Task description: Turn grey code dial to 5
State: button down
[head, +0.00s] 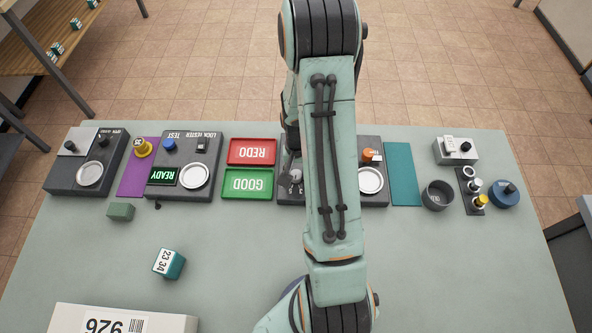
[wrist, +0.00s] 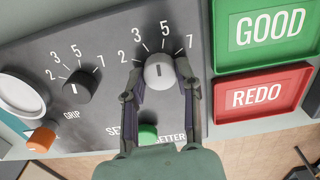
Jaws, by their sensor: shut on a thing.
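The grey code dial (wrist: 159,72) is a light grey round knob on a dark panel (wrist: 108,105), with the numbers 2, 3, 5 and 7 printed in an arc around it. My gripper (wrist: 160,84) is shut on the dial, one finger on each side. A short dark mark shows on the dial's face; which number it points to is too small to tell. In the head view the dial (head: 296,176) shows in part beside my arm, which hides much of the panel.
A dark dial (wrist: 78,88) with the same numbers, an orange knob (wrist: 41,140) and a green button (wrist: 147,133) share the panel. A green GOOD tray (wrist: 264,30) and a red REDO tray (wrist: 258,96) lie beside it. The table's front middle is largely clear.

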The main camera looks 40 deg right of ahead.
jog(key=shift+m, duration=1.2)
jog(key=c, duration=0.8)
grip_release()
notch_tip(320, 180, up, 12)
